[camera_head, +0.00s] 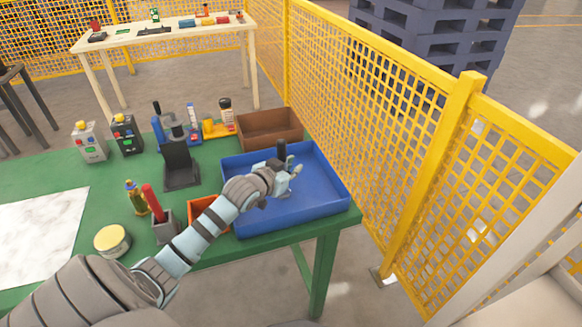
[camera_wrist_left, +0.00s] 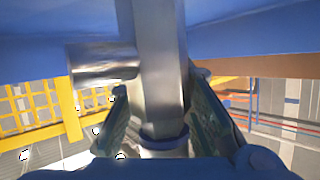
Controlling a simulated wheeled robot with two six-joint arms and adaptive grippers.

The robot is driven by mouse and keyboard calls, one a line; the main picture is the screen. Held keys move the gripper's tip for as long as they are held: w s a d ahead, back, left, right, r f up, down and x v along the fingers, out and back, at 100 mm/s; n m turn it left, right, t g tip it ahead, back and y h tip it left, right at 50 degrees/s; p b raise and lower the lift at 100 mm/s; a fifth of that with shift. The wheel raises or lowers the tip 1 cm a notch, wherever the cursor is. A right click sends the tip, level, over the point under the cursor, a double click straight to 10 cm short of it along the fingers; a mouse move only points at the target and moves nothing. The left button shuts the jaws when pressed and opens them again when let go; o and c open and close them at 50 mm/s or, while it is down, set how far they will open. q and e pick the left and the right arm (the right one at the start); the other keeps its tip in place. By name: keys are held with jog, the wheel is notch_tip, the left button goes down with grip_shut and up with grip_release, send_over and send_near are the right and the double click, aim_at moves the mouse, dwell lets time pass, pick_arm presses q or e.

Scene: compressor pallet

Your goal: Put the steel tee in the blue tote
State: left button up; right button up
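The steel tee (camera_wrist_left: 160,70) fills the middle of the left wrist view, a shiny metal body with a round branch sticking out to the left. My left gripper (camera_wrist_left: 160,110) has a finger on each side of the tee and is shut on it. In the head view my left gripper (camera_head: 278,178) is over the blue tote (camera_head: 330,190), within its rim outline. The tee is small there and partly hidden by the gripper. I cannot tell whether it touches the tote floor. My right gripper is not in view.
A brown bin (camera_head: 270,127) stands behind the tote, and an orange bin (camera_head: 205,212) is partly behind my arm. A black stand (camera_head: 180,165), grey boxes and a round tin (camera_head: 112,241) share the green table. A yellow mesh fence (camera_head: 400,110) runs along the right.

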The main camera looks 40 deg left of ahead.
pick_arm(q)
jog(key=shift+o, duration=0.6)
jog(key=shift+s+r, duration=0.1)
jog(key=shift+r, duration=0.05)
jog(key=p+v, duration=0.4)
jog(key=v, duration=0.8)
jog(key=shift+p, duration=0.35)
